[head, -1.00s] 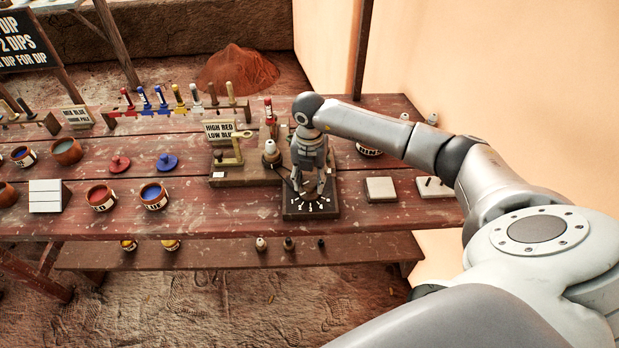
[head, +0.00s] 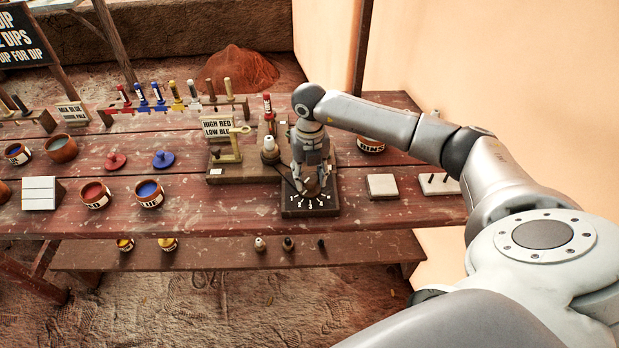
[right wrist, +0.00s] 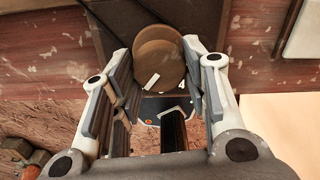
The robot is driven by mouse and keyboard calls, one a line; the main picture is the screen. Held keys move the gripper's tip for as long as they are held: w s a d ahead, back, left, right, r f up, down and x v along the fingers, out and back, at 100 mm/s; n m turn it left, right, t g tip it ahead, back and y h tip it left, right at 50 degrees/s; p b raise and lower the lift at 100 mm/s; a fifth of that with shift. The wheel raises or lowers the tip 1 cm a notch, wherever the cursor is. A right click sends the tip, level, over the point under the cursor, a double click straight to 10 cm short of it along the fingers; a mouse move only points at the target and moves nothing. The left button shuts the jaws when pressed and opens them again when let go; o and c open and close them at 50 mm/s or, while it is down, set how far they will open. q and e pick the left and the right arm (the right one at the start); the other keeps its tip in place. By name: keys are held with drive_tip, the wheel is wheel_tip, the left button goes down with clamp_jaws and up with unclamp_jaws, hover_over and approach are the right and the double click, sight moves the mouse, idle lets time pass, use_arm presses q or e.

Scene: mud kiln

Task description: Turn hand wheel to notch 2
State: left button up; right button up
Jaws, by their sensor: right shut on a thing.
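The hand wheel (right wrist: 160,52) shows in the right wrist view as a brown rounded piece with a white mark, between my right gripper's fingers. A dark cylindrical piece stands below it in that view. My right gripper (head: 312,187) points down over the dark dial plate (head: 300,211) and is shut on the hand wheel. The plate carries white numbers and marks along its front. The fingers hide most of the wheel in the head view, and I cannot tell which notch it points to. My left gripper is not in view.
A wooden block with a white-tipped peg (head: 269,144) and a sign (head: 217,127) stands left of the gripper. A pale tile (head: 382,186) lies to the right. Paint pots, including a blue one (head: 149,194), stand at left on the red table (head: 235,212).

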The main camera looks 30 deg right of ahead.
sight(310, 178)
drive_tip(key=shift+n+b, duration=0.3)
drive_tip(key=shift+n, duration=0.3)
drive_tip(key=shift+r, duration=0.1)
drive_tip(key=o, duration=1)
wheel_tip(310, 178, up, 12)
drive_tip(key=shift+f, duration=0.1)
idle(0.3)
